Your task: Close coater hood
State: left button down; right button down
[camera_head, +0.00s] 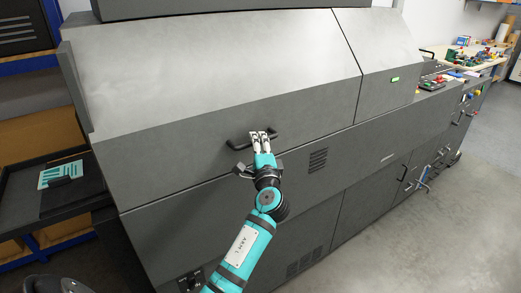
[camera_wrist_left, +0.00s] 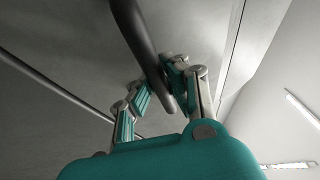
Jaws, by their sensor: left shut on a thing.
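The coater hood (camera_head: 215,80) is a large grey cover along the top of the long machine. It looks down, with its lower edge along the machine body; I cannot tell whether it is fully seated. Its black bar handle (camera_head: 240,146) sits on the hood's front face. My left gripper (camera_head: 262,136) is at the handle and shut on it. In the left wrist view, the handle (camera_wrist_left: 140,40) runs between the two fingers of my left gripper (camera_wrist_left: 158,92). The right gripper is not in view.
The grey machine body (camera_head: 330,190) stands below the hood, with vents and a lower door handle. A dark table (camera_head: 25,200) with a green board (camera_head: 62,173) is at the left. A workbench with colourful parts (camera_head: 475,57) is at the far right. Grey floor (camera_head: 440,230) is clear at the right.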

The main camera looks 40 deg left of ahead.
pick_arm(q)
jog(key=c, duration=1.3)
grip_release()
jog(key=shift+w+a+f, duration=0.1)
jog(key=shift+a+f, duration=0.25)
jog(key=shift+d+r, duration=0.1)
jog(key=shift+d, duration=0.1)
jog(key=v, duration=1.2)
jog(key=shift+a, duration=0.1)
